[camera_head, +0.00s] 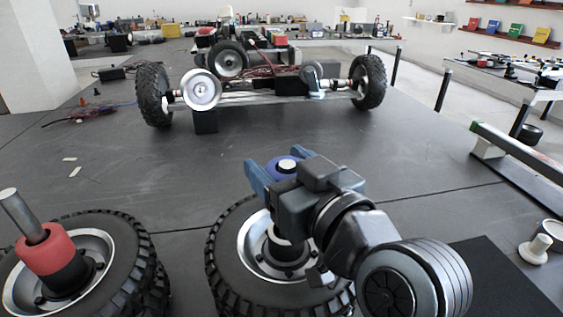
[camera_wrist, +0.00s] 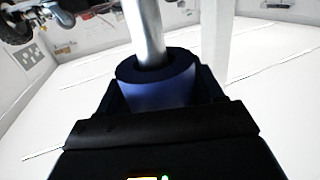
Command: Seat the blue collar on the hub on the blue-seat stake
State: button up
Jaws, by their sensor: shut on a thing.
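The blue collar (camera_head: 283,167) is held in my gripper (camera_head: 270,172), whose jaws are closed on its sides. The grey tip of a metal stake (camera_head: 288,163) shows in the collar's bore in the head view. In the wrist view the stake (camera_wrist: 144,30) comes up out of the blue collar (camera_wrist: 158,88), so the collar is around it. The dark hub (camera_head: 287,256) in the wheel below is partly hidden by my gripper and arm. The collar is above the hub, apart from it. How level the collar is cannot be told exactly.
At the left, a red collar (camera_head: 44,250) sits around a tilted stake (camera_head: 20,215) on another wheel (camera_head: 115,240). A wheeled chassis (camera_head: 270,95) stands at the back of the dark table (camera_head: 200,175). The table's middle is clear. A white knob-shaped part (camera_head: 535,250) is at the right.

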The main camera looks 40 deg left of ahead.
jog(key=shift+f+b, duration=0.3)
jog(key=shift+f, duration=0.25)
jog(key=shift+f+b, duration=0.5)
jog(key=shift+f, duration=0.15)
jog(key=shift+f, duration=0.35)
jog(key=shift+s, duration=0.1)
jog(key=o, duration=1.1)
jog(key=shift+f, duration=0.1)
jog(key=shift+o, duration=0.2)
jog(key=r+v, duration=0.1)
jog(key=v, duration=0.7)
jog(key=shift+r+b, duration=0.2)
jog(key=shift+b, duration=0.25)
